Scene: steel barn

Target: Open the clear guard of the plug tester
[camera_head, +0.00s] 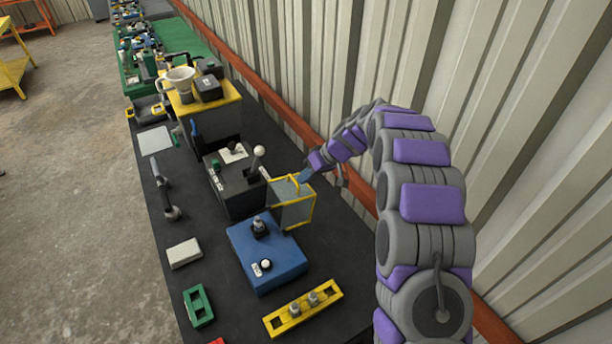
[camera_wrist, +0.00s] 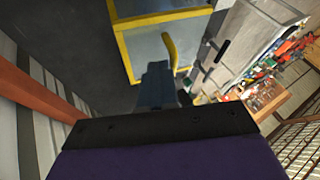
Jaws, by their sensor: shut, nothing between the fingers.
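The clear guard (camera_head: 292,212) has a yellow frame and stands at the right side of the dark grey plug tester (camera_head: 236,195), whose lever has a white ball knob (camera_head: 259,151). I cannot tell how far the guard stands open. In the wrist view the guard (camera_wrist: 155,45) shows its clear panel, yellow frame and a curved yellow handle (camera_wrist: 170,54). My gripper (camera_head: 303,176) is shut and empty at the guard's upper edge. In the wrist view its blue-grey fingers (camera_wrist: 157,70) end close beside the handle; contact is unclear.
A blue box (camera_head: 265,255) with knobs and a yellow tray (camera_head: 302,307) stand in front. The corrugated wall (camera_head: 330,70) runs close along the bench's right side.

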